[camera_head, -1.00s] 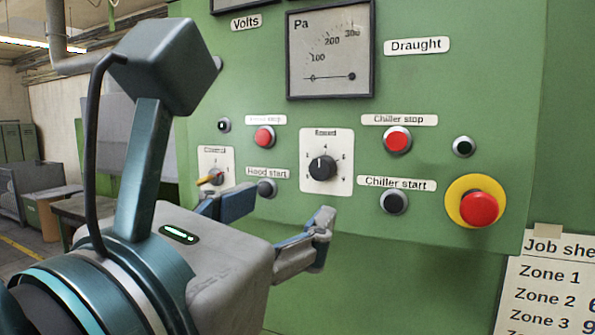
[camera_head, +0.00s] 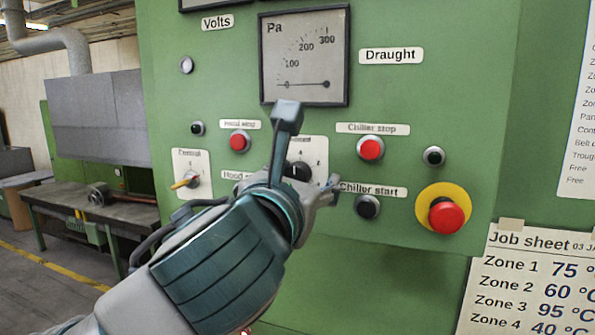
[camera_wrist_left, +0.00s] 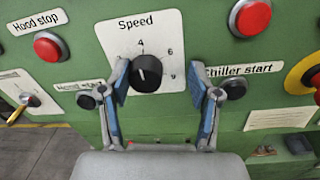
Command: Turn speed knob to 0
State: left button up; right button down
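The speed knob (camera_wrist_left: 149,72) is a black round knob on a white plate (camera_wrist_left: 118,32) marked "Speed" on the green panel. Its pointer setting is too unclear to read. In the head view the knob (camera_head: 298,170) is partly hidden behind my left arm. My left gripper (camera_wrist_left: 161,84) is open and empty, facing the panel. In the wrist view its two blue-padded fingers stand to the left and right of the knob's lower part; I cannot tell whether they touch it. My right gripper is not in view.
The chiller start button (camera_head: 368,207), red chiller stop button (camera_head: 371,148) and emergency stop (camera_head: 446,216) lie right of the knob. The hood stop button (camera_head: 240,141) and control switch (camera_head: 187,181) lie left. A job sheet (camera_head: 530,280) hangs at lower right.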

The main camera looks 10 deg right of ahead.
pick_arm(q)
jog(key=shift+a, duration=1.3)
jog(key=c, duration=0.7)
jog(key=shift+d+r, duration=0.1)
jog(key=shift+d, duration=0.05)
jog(key=c, duration=0.4)
jog(key=shift+s+d, duration=0.15)
jog(key=shift+s, duration=0.05)
grip_shut()
jog(key=shift+r, duration=0.1)
jog(key=shift+w, duration=0.1)
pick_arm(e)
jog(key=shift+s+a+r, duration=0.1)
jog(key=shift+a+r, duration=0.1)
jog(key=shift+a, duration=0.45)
